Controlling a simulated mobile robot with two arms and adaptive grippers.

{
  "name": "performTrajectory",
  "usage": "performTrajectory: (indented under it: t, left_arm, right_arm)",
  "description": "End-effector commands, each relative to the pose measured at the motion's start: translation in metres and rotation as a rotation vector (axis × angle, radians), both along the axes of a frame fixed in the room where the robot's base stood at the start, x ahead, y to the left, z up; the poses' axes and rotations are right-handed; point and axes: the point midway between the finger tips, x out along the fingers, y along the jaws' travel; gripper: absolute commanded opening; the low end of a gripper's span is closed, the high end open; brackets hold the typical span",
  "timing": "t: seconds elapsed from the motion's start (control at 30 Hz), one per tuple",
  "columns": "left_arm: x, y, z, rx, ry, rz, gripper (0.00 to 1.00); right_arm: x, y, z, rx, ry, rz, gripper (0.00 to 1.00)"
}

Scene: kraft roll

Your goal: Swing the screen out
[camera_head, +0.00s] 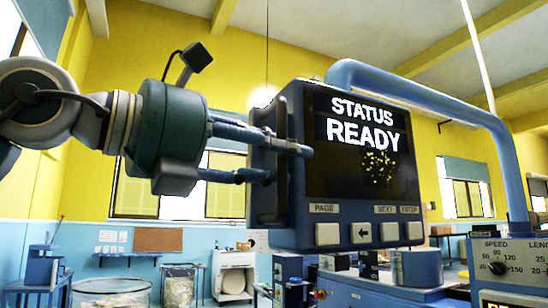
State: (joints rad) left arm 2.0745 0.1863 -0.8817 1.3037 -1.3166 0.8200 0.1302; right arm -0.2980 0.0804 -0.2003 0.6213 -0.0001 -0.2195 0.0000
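The screen (350,175) is a dark blue box on a swing arm, showing "STATUS READY" in white, with several pale buttons below. A dark upright handle (268,205) runs along its left side. My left gripper (287,163) is at this handle, coming from the left. Its upper finger reaches across the handle to the screen's front edge. Its lower finger ends at the handle. The fingers stand apart, but I cannot tell whether they press on the handle. My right gripper is not in view.
A thick blue curved tube (430,95) arches over the screen to the right. A panel with a speed dial (498,267) stands at lower right. Blue machine parts (345,285) lie below the screen.

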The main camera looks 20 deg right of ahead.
Motion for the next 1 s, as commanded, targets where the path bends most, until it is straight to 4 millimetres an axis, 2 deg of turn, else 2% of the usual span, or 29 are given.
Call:
performTrajectory:
  t: [0.03, 0.17, 0.27, 0.5, 0.7, 0.83, 1.0]
  left_arm:
    - [-0.010, -0.005, -0.004, 0.013, 0.003, -0.020, 0.35]
    - [-0.010, 0.003, -0.004, 0.011, 0.003, -0.018, 0.35]
    - [-0.011, 0.019, -0.004, 0.009, 0.004, -0.016, 0.35]
    - [-0.014, 0.073, -0.003, 0.001, 0.003, -0.007, 0.35]
    - [-0.015, 0.106, -0.003, 0.000, 0.005, -0.003, 0.35]
    - [-0.016, 0.116, -0.004, -0.001, 0.007, -0.001, 0.35]
    - [-0.016, 0.119, -0.004, 0.000, 0.006, -0.001, 0.35]
  right_arm:
    - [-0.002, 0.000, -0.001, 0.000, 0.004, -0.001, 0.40]
    - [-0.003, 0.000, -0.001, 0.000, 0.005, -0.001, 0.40]
    - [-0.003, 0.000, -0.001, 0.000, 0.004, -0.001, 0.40]
    - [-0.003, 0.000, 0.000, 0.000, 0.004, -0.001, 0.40]
    - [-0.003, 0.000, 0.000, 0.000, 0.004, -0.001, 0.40]
    - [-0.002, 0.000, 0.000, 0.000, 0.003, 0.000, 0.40]
    - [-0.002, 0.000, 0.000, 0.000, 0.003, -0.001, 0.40]
